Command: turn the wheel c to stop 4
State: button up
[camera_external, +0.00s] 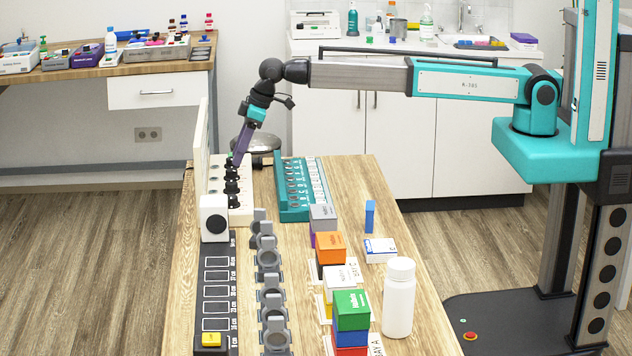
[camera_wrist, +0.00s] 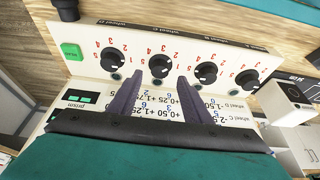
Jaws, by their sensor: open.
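A pale panel (camera_wrist: 85,45) carries a row of black wheels with red stop numbers around them. In the wrist view they are a far left wheel (camera_wrist: 113,56), a second wheel (camera_wrist: 159,66), a third wheel (camera_wrist: 205,73) and a far right wheel (camera_wrist: 249,79). In the external view my gripper (camera_external: 236,160) points down at the wheel row (camera_external: 232,187).
A teal rack (camera_external: 290,190) stands right of the panel. A white upright board (camera_external: 202,145) stands on its left. Grey clamps (camera_external: 270,280), coloured boxes (camera_external: 330,247) and a white bottle (camera_external: 399,300) stand nearer. A green button (camera_wrist: 72,51) sits at the panel's end.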

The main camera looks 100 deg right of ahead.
aim_at(232, 170)
jog(key=shift+p+x, duration=0.4)
jog(key=shift+x, duration=1.75)
jog(key=c, duration=1.1)
jog(key=shift+o, duration=0.2)
